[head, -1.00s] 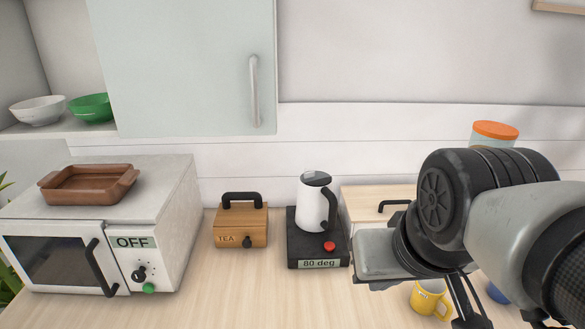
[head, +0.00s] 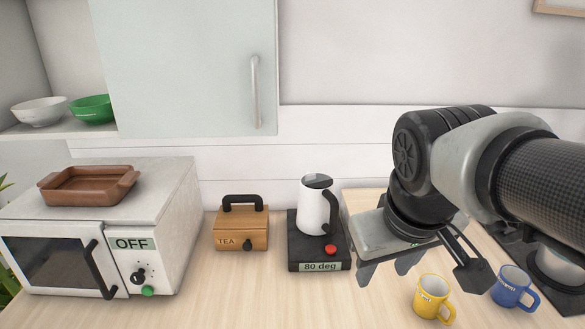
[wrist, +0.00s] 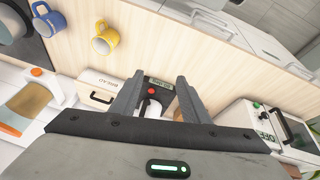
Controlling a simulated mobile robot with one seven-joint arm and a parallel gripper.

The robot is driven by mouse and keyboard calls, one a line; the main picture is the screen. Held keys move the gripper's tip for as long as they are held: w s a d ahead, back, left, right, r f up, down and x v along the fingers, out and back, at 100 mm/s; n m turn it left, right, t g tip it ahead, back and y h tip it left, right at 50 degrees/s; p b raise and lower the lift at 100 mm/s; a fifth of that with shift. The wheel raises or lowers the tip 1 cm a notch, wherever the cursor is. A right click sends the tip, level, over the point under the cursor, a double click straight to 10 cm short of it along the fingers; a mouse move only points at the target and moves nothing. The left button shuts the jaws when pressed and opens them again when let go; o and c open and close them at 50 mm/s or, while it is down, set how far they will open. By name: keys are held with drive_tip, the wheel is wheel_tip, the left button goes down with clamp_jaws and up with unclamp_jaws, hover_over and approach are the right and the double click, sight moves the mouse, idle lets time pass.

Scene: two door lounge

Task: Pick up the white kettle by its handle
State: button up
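The white kettle (head: 313,207) stands upright on its black base (head: 304,253), which reads "80 deg" and has a red button. Its black handle (head: 333,212) is on its right side in the head view. My gripper (head: 384,272) is to the right of the kettle and nearer the front, with its fingers pointing down and apart. It is open and empty. In the wrist view the kettle (wrist: 153,108) shows only in part between the two fingers (wrist: 160,97), beyond them. My gripper does not touch it.
A yellow mug (head: 431,298) and a blue mug (head: 513,288) stand at the front right. A wooden tea box (head: 241,228) is left of the kettle. A microwave (head: 150,240) stands at the far left, with a brown dish on top. The counter before the kettle is clear.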

drive_tip(key=w+d+f+n+g+h+b, duration=0.2)
drive_tip(key=w+f+n+g+h+b, duration=0.3)
drive_tip(key=w, duration=0.7)
drive_tip(key=n+t+h+b, duration=0.75)
drive_tip(key=n+h, duration=0.35)
drive_tip(key=n, duration=0.4)
approach(333, 222)
drive_tip(key=w+d, duration=0.1)
drive_tip(key=w+d+f, duration=0.1)
drive_tip(key=w+d+f+b, duration=0.1)
drive_tip(key=d, duration=0.1)
drive_tip(key=shift+d, duration=0.1)
drive_tip(key=shift+r+x, duration=0.1)
drive_tip(key=shift+x, duration=1.4)
drive_tip(key=shift+r+x, duration=0.15)
drive_tip(key=shift+x, duration=1.3)
drive_tip(key=shift+s, duration=0.1)
clamp_jaws()
drive_tip(key=shift+r, duration=0.2)
